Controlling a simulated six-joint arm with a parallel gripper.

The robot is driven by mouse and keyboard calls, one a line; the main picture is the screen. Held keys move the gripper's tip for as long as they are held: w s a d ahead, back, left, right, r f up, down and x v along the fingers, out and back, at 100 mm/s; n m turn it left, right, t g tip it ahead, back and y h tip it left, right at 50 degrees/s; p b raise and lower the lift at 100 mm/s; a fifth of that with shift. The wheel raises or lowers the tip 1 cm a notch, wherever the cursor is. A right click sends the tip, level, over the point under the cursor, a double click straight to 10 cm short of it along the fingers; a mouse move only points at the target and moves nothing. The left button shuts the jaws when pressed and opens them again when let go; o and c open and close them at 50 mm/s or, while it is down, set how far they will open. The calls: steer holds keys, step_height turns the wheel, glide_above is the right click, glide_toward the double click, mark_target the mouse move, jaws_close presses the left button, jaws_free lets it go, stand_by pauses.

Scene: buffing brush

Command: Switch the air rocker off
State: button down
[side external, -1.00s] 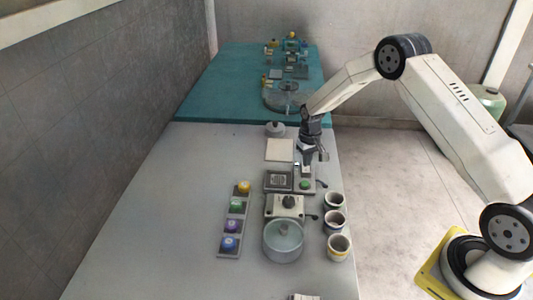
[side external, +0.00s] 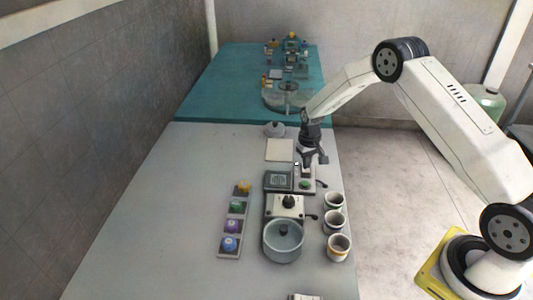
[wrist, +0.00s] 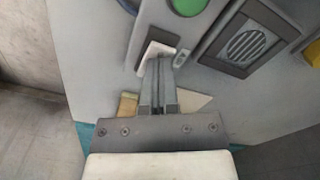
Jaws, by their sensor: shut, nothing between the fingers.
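The air rocker appears to be the white, angled piece (wrist: 157,54) on a small panel in the wrist view. My gripper (wrist: 160,62) is shut and empty. Its fingertips are at the rocker's lower edge and overlap it in the picture; I cannot tell if they touch. In the side view my gripper (side external: 307,168) points down over the panel with the green button (side external: 304,184). The fingers hide much of the rocker there, so its tilt is unclear. The green button also shows at the top of the wrist view (wrist: 188,5).
A dark-framed unit (side external: 278,181) stands left of the panel. A device with a black knob (side external: 288,203) and a round clear bowl (side external: 283,242) are in front. Several cups (side external: 334,219) line the right edge.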

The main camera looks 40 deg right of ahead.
steer(key=shift+f, duration=0.65)
stand_by(0.5)
steer(key=shift+r, duration=3.5)
